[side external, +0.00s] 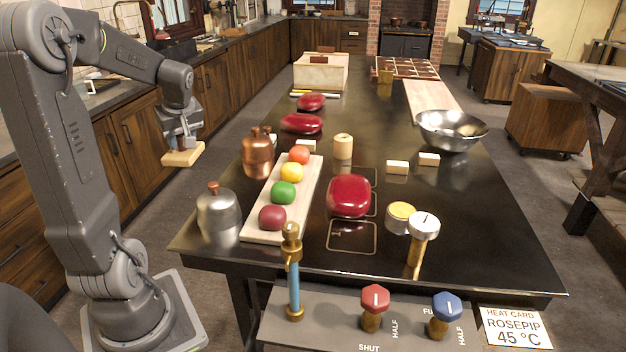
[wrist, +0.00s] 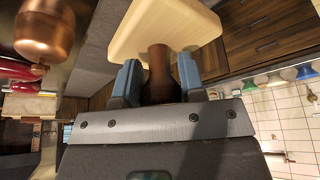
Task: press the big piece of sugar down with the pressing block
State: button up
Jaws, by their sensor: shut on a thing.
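My gripper (side external: 181,132) is shut on the dark handle of the pressing block (side external: 183,155), a pale wooden block held flat side down. In the wrist view the block (wrist: 165,28) sits beyond my two blue-grey fingers (wrist: 158,80), with its handle between them. The block hangs in the air left of the table, clear of everything. The big piece of sugar (side external: 349,196) looks like the glossy red rounded lump in an outlined rectangle near the table's middle front. It stands well to the right of my gripper, and nothing touches its top.
Between them stand a copper pot (side external: 257,155), a steel pot (side external: 218,212) and a pale board (side external: 262,230) with coloured balls. A dial thermometer (side external: 423,228), yellow-topped tin (side external: 400,217) and steel bowl (side external: 451,130) are to the right.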

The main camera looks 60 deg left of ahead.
jog(key=w+d+m, duration=0.2)
jog(key=w+d, duration=0.1)
jog(key=w, duration=0.8)
jog(key=m+t, duration=0.2)
jog(key=m, duration=0.1)
send_over(347, 190)
jog(key=d, duration=0.2)
jog(key=shift+s+a+f, duration=0.1)
jog(key=shift+s+f, duration=0.1)
jog(key=shift+f, duration=1.1)
jog(key=shift+s+a+f, duration=0.1)
jog(key=shift+s+f, duration=0.05)
jog(key=shift+f, duration=1.15)
jog(key=shift+f, duration=0.8)
jog(key=shift+f, duration=0.2)
jog(key=shift+d+f, duration=0.1)
jog(key=shift+f, duration=0.75)
